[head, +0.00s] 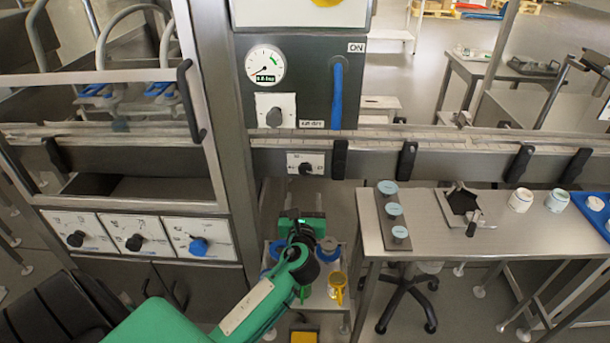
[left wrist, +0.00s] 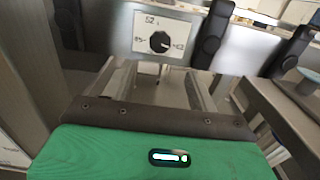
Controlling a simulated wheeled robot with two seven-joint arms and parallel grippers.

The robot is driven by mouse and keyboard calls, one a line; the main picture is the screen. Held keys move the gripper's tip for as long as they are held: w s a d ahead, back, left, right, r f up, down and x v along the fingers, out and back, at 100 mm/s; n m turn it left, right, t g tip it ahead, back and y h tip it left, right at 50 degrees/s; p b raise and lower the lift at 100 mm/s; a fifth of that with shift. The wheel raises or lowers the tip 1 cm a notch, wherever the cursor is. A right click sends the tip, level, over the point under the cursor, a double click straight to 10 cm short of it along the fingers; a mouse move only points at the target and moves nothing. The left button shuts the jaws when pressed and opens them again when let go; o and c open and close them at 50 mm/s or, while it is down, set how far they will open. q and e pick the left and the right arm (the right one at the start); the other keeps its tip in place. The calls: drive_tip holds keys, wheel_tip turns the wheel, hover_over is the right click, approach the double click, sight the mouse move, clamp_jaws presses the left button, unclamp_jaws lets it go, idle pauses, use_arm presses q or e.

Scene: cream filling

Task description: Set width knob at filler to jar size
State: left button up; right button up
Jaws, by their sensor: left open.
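The width knob (head: 306,168) is a small black knob on a white plate, under the conveyor rail of the filler. In the left wrist view, the knob (left wrist: 158,42) sits upper centre, its pointer toward the lower right label. The plate's printed numbers are too small to read surely. My left gripper (head: 302,218) is green and dark, below and in front of the knob, apart from it. In the left wrist view its fingers are open and empty, with the knob beyond them. White jars (head: 521,200) stand on the side table. My right gripper is out of view.
Black clamps (head: 339,157) line the rail. The steel side table (head: 445,240) is right of my arm, holding a strip with grey-blue discs (head: 394,209). A cart with coloured cups (head: 336,286) stands below.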

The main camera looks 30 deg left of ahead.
sight(305, 172)
use_arm(q)
drive_tip(key=x, duration=1.1)
drive_tip(key=shift+w+a, duration=0.1)
drive_tip(key=shift+a, duration=0.05)
drive_tip(key=shift+c, duration=0.5)
drive_tip(key=c, duration=0.9)
